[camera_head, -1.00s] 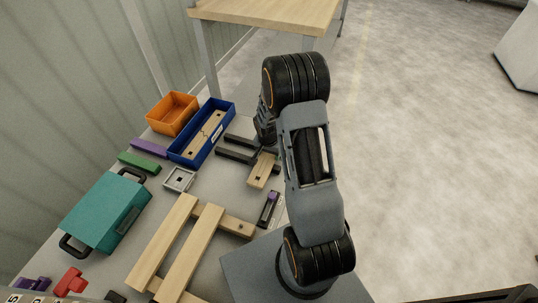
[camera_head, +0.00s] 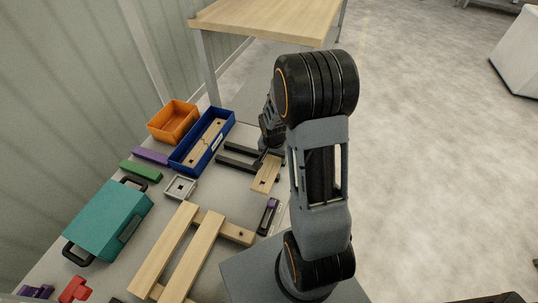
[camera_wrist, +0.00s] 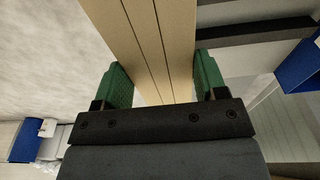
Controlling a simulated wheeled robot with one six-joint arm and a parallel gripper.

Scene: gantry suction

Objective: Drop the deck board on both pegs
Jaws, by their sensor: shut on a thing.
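My gripper (camera_wrist: 154,88) is shut on a light wooden deck board (camera_wrist: 150,38), with green pads on either side of it. Two dark lines run along the board. In the head view my arm hides the fingers, and a short length of wood (camera_head: 266,175), apparently this board, sticks out beside the arm. A wooden frame (camera_head: 193,255) lies at the near part of the bench, with two long boards across a cross rail (camera_head: 235,230). The rail's bare right end has a small dark spot; I cannot tell if it is a peg or a hole. The far pegs are not distinguishable.
A blue bin (camera_head: 222,122) holding wood and an orange bin (camera_head: 176,110) stand at the back. Dark bars (camera_head: 238,160) lie beside the held board. A teal case (camera_head: 108,222), a grey square block (camera_head: 180,188) and a small purple-topped holder (camera_head: 267,216) are on the bench.

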